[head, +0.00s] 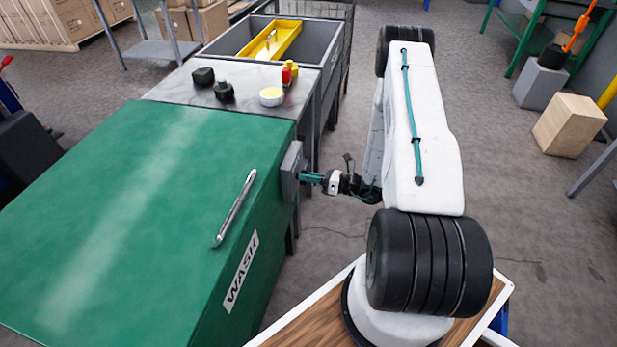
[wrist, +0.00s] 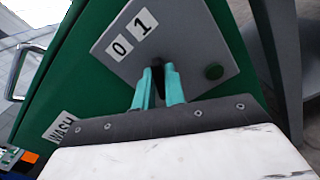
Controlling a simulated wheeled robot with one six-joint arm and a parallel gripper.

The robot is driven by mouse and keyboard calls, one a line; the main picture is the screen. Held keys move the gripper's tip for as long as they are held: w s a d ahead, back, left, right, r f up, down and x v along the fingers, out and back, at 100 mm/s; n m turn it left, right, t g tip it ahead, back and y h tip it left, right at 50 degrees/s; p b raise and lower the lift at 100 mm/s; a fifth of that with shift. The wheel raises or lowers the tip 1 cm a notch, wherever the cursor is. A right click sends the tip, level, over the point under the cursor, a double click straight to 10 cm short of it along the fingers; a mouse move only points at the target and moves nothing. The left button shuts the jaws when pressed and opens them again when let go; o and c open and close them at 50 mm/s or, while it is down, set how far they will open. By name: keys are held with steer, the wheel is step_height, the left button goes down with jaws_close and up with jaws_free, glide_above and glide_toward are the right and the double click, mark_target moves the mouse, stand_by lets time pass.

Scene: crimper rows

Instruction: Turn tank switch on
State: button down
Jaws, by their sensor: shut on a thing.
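The green tank (head: 130,190) marked WASH stands at the left in the head view, its lid down. A grey switch plate (head: 291,170) is on its right side. My gripper (head: 306,177) reaches the plate from the right. In the wrist view its teal fingers (wrist: 160,82) are shut on the dark switch knob (wrist: 157,64). The fingers hide much of the knob, so I cannot tell which label it points to.
A metal handle (head: 235,208) lies on the tank lid. Behind the tank is a grey counter (head: 235,105) with black, red and yellow small parts, and a grey basin (head: 330,62) holding a yellow tray (head: 270,42). The floor right of the tank is clear around my arm.

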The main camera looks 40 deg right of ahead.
steer(key=shift+d+m, duration=0.1)
steer(key=shift+m, duration=0.2)
steer(key=shift+w, duration=0.1)
steer(key=c, duration=1.5)
jaws_free()
steer(key=shift+o, duration=0.2)
steer(key=v, duration=0.7)
steer(key=shift+s+d, duration=0.25)
steer(key=shift+s, duration=0.1)
